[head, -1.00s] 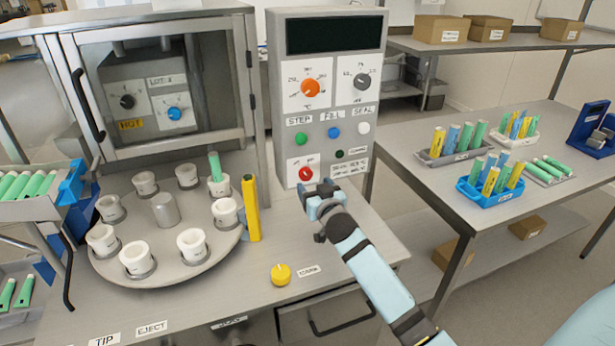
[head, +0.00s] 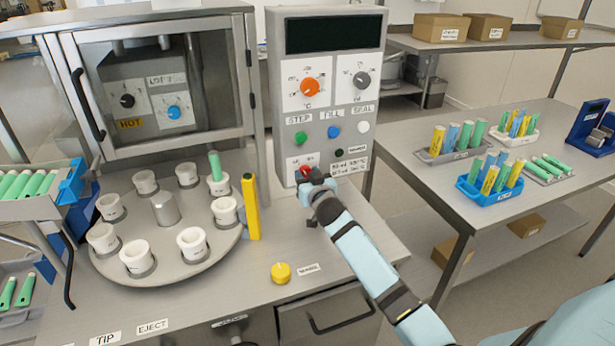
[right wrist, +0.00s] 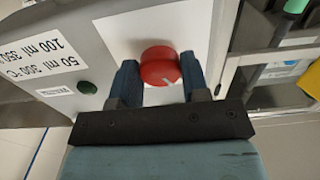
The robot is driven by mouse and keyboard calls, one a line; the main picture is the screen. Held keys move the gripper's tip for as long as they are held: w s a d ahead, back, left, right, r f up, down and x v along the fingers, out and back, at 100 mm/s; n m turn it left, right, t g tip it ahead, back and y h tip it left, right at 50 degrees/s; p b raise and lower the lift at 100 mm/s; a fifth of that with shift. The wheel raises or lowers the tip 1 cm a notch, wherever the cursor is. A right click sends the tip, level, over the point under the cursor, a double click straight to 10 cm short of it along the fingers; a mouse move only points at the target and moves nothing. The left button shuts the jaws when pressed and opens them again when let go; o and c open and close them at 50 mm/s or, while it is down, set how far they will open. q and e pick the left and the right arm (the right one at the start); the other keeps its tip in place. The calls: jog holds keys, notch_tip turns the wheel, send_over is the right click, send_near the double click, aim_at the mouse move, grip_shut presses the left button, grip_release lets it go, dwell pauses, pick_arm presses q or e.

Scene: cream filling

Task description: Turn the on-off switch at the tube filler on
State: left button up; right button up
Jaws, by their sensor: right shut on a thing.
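The tube filler's control panel (head: 345,105) stands at the back middle with a dark display. The red on-off switch (right wrist: 160,66) is a round knob with a white pointer mark on a white plate. In the head view the red switch (head: 305,170) is partly covered by my gripper. My right gripper (head: 315,178) is at the panel's lower left. In the right wrist view its two blue fingers (right wrist: 158,84) stand on either side of the red knob, shut on it. My left gripper is not in view.
Above the switch are green (head: 301,137), blue (head: 333,132) and white (head: 363,127) buttons and orange (head: 310,87) and grey (head: 361,80) dials. A turntable (head: 165,265) with white cups stands left.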

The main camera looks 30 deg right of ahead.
jog(key=shift+m, duration=0.4)
jog(key=shift+m+p, duration=0.45)
jog(key=shift+m, duration=0.55)
jog(key=m+p, duration=0.1)
jog(key=m, duration=0.2)
jog(key=shift+r+m+p, duration=0.1)
jog(key=shift+m+p, duration=0.2)
jog(key=m+p, duration=0.2)
jog(key=m, duration=0.3)
jog(key=shift+m, duration=0.3)
jog(key=o, duration=0.9)
jog(key=shift+o, duration=0.2)
jog(key=shift+s, duration=0.1)
